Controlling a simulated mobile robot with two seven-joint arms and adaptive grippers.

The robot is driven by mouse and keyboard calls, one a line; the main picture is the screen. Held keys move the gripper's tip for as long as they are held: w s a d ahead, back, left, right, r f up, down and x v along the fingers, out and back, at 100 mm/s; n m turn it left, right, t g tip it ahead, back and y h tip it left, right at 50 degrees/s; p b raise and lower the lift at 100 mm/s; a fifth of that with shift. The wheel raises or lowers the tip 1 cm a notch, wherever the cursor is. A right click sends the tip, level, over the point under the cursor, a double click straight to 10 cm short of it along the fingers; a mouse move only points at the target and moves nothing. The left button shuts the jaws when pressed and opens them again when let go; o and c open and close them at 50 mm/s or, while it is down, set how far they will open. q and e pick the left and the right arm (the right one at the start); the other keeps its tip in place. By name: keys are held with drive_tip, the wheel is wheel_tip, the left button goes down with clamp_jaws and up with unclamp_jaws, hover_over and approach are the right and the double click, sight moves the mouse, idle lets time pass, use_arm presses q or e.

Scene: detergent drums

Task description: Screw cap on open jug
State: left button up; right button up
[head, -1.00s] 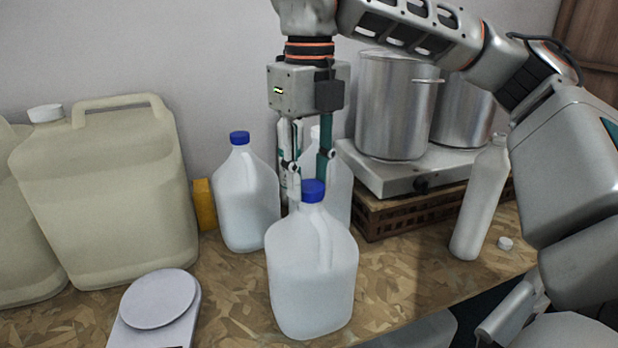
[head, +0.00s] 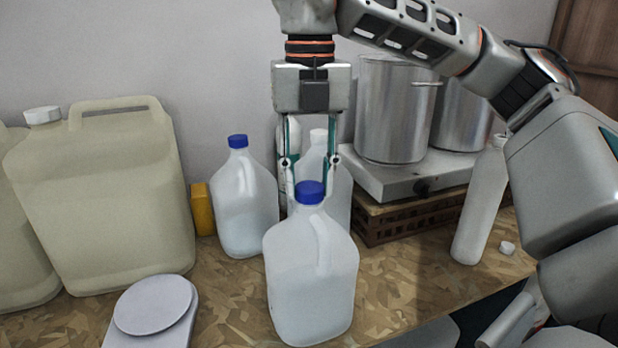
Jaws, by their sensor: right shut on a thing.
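The front jug (head: 308,285) is translucent white and stands upright on the worktop. A blue cap (head: 310,192) sits at its mouth; whether it is threaded on cannot be told. My right gripper (head: 311,190) points straight down over this jug, its two fingers on either side of the cap, shut on it. A second jug with a blue cap (head: 245,205) stands behind to the left. A third jug with a white cap (head: 337,190) stands behind the gripper, partly hidden by the fingers. My left gripper is out of view.
A kitchen scale (head: 152,305) lies at the front left, beside large beige canisters (head: 105,205). A yellow object (head: 203,209) is by the wall. Steel pots (head: 395,110) stand on a hotplate at the right.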

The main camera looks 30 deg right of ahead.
drive_tip(key=shift+f+m+b, duration=0.2)
drive_tip(key=shift+m+b, duration=0.15)
drive_tip(key=shift+m, duration=0.85)
drive_tip(key=m, duration=0.3)
drive_tip(key=shift+d+r+b, duration=0.1)
drive_tip(key=shift+b, duration=0.2)
drive_tip(key=o, duration=0.5)
drive_tip(key=shift+c, duration=0.2)
drive_tip(key=shift+r, duration=0.1)
drive_tip(key=shift+p, duration=0.4)
